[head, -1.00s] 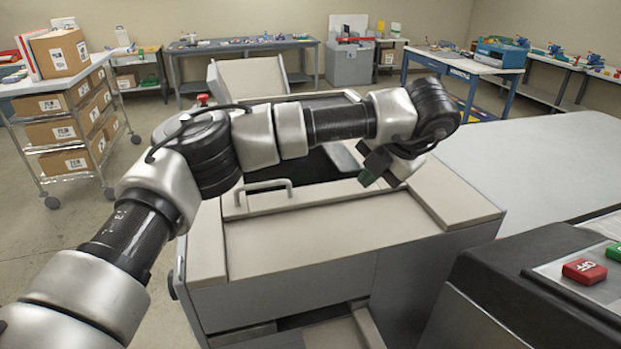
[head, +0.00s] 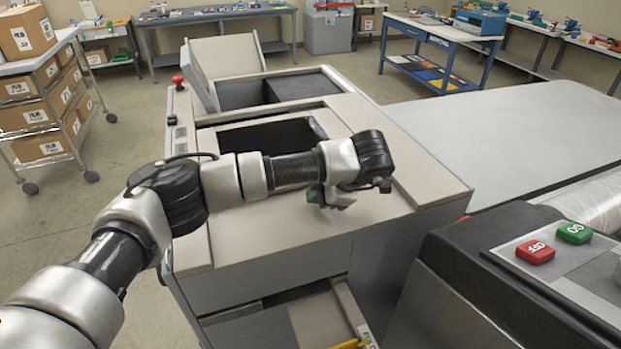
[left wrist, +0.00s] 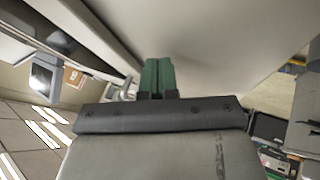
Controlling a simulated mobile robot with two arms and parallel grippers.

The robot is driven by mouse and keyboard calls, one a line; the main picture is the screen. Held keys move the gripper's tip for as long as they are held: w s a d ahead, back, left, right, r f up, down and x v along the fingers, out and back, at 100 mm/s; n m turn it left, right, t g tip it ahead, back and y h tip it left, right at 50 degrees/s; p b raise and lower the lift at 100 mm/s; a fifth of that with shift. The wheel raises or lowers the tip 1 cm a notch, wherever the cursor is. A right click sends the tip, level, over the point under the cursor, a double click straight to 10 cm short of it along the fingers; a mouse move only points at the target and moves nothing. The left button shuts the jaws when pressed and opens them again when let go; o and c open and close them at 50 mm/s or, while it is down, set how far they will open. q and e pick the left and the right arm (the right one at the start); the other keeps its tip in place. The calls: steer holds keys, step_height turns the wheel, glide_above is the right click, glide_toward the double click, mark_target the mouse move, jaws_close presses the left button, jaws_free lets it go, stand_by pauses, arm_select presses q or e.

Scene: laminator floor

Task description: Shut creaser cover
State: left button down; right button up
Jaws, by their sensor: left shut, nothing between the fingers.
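The creaser appears to be the large beige and grey machine (head: 290,245) in the middle of the head view. A flat beige panel (head: 285,225) covers its front top, with a pale handle (head: 193,157) near the panel's far left, partly behind my arm. Behind it is a dark opening (head: 270,135). A second beige panel (head: 225,60) stands tilted up at the back left, beside another opening. I cannot tell which panel is the cover. My left gripper (head: 316,197) is low over the front panel; contact is unclear. Its green fingers (left wrist: 159,78) are together and empty in the left wrist view.
A black console with a red OFF button (head: 535,252) and a green GO button (head: 575,233) stands at the right front. A wide pale table (head: 500,135) lies to the right. A cart with boxes (head: 45,95) stands at the left on open floor.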

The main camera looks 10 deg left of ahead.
arm_select(q)
steer(key=w, duration=0.1)
steer(key=a+p, duration=0.1)
steer(key=w, duration=0.1)
steer(key=shift+w+a+r+p, duration=0.25)
steer(key=shift+w+a+p, duration=0.05)
steer(key=shift+w+a, duration=0.05)
steer(key=shift+w+a+f, duration=0.15)
steer(key=shift+w+f, duration=0.05)
steer(key=shift+w, duration=0.15)
arm_select(e)
steer(key=shift+w+d+r, duration=0.1)
steer(key=shift+d+r, duration=0.15)
steer(key=shift+r, duration=0.3)
steer(key=shift+w+d+r, duration=0.1)
steer(key=shift+d+r, duration=0.1)
steer(key=shift+r, duration=0.3)
arm_select(q)
steer(key=shift+s, duration=0.1)
steer(key=w+a+b, duration=0.2)
steer(key=w+b, duration=0.1)
steer(key=w+a+b, duration=0.1)
steer(key=w+b, duration=0.1)
steer(key=shift+a+f, duration=0.15)
steer(key=shift+w+a, duration=0.1)
steer(key=shift+r, duration=0.35)
arm_select(e)
steer(key=f, duration=0.5)
steer(key=shift+a+f, duration=0.15)
steer(key=shift+a, duration=0.05)
